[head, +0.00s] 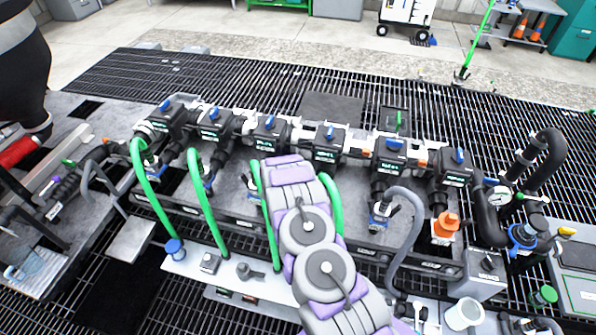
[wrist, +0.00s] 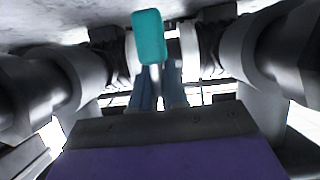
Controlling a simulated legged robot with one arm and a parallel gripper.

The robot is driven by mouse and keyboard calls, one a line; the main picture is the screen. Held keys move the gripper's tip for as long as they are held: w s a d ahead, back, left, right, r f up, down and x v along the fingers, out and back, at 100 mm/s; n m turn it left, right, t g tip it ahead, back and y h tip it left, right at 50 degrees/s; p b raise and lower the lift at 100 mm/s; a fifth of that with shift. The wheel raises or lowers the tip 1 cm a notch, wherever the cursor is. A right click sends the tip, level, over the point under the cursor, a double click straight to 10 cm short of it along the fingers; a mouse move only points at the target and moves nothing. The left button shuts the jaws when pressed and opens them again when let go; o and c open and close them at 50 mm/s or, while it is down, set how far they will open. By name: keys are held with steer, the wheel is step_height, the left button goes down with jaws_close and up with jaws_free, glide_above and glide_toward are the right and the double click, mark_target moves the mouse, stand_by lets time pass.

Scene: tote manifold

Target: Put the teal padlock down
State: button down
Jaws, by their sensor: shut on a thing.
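The teal padlock (wrist: 149,37) shows in the wrist view as a rounded teal block at the tips of my gripper (wrist: 162,72). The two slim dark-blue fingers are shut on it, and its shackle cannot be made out. The padlock is close to a grey surface (wrist: 90,22) along the top of that view; I cannot tell whether it touches. In the head view my purple and grey arm reaches up to the middle of the valve row. My fingers and the padlock are hidden there.
A manifold of several black valves (head: 325,143) with blue handles crosses the bench. Green hoses (head: 207,200) and a grey hose (head: 400,240) rise in front. Dark round pipe bodies (wrist: 38,85) flank my fingers closely. A pale front shelf (head: 225,275) holds small parts.

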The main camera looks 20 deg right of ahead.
step_height(320, 180, down, 3)
steer(key=shift+f+b, duration=0.1)
steer(key=shift+b, duration=0.25)
steer(key=c, duration=1.1)
jaws_free()
steer(key=shift+c, duration=0.2)
